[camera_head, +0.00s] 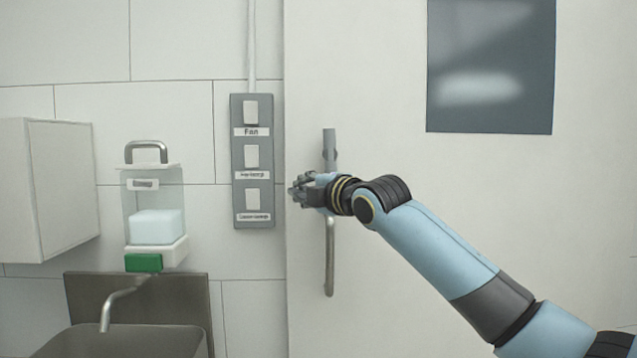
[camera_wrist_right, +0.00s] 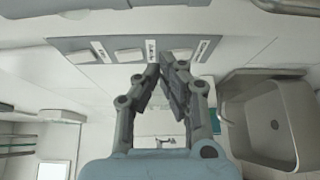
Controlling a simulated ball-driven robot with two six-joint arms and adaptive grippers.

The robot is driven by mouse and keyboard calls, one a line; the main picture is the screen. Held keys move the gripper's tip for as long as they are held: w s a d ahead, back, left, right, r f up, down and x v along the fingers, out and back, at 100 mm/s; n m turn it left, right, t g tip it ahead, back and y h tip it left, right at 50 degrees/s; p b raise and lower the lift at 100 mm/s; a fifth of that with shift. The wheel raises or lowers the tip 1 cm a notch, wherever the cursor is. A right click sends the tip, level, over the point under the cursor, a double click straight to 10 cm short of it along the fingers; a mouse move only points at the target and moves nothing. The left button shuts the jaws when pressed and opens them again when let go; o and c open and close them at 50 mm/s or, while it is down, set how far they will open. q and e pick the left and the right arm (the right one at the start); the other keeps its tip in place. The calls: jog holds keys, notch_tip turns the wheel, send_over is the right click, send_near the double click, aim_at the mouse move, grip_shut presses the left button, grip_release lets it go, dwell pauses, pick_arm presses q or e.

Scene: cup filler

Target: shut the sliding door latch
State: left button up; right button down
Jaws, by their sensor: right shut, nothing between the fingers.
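The white door (camera_head: 380,110) fills the right of the head view. A vertical metal handle (camera_head: 329,255) is on it near its left edge. A grey upright piece (camera_head: 329,140) shows above my wrist; I cannot tell whether it is the latch or part of the handle. My right gripper (camera_head: 298,190) is in front of the door's left edge, pointing left, and its wrist hides the middle of the handle. In the right wrist view the fingers (camera_wrist_right: 165,75) are closed together and empty, pointing towards the switch panel. Contact with the door is unclear. My left gripper is out of view.
A grey panel (camera_head: 238,150) with three switches is on the tiled wall just left of the door. Further left are a dispenser (camera_head: 155,215), a metal sink (camera_head: 125,342) with a tap, and a white wall box (camera_head: 45,190). The sink (camera_wrist_right: 245,120) also shows in the wrist view.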

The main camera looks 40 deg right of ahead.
aim_at(331, 164)
jog(key=d, duration=0.2)
jog(key=d+p, duration=0.1)
jog(key=shift+s+d, duration=0.2)
jog(key=shift+d, duration=0.15)
jog(key=shift+d+r, duration=0.1)
jog(key=shift+s+d+n+p, duration=0.15)
jog(key=shift+n+p, duration=0.15)
jog(key=shift+p, duration=0.15)
